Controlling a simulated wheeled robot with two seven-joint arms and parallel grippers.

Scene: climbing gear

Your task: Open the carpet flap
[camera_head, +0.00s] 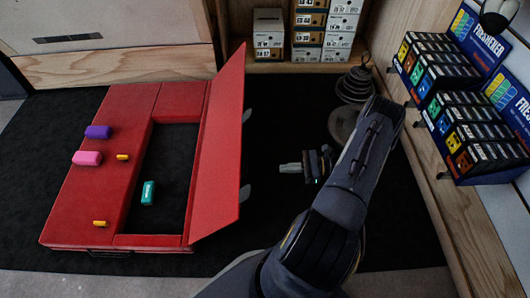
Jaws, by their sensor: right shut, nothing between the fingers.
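The red carpet pad (95,175) lies flat on the black floor mat at the left. Its red flap (218,150) stands raised along the right side of the pad, tilted up, and shows a dark rectangular opening beside it. A teal block (148,193) lies within the opening. My right gripper (290,168) is to the right of the flap, apart from it, shut and empty, with its fingers pointing left. My left gripper is not in view.
A purple block (98,132), a pink block (87,158) and small yellow pieces (122,157) lie on the pad. Dark stacked discs (355,85) stand behind my right arm. Shoe boxes (305,30) and freshener racks (465,105) line the back and right.

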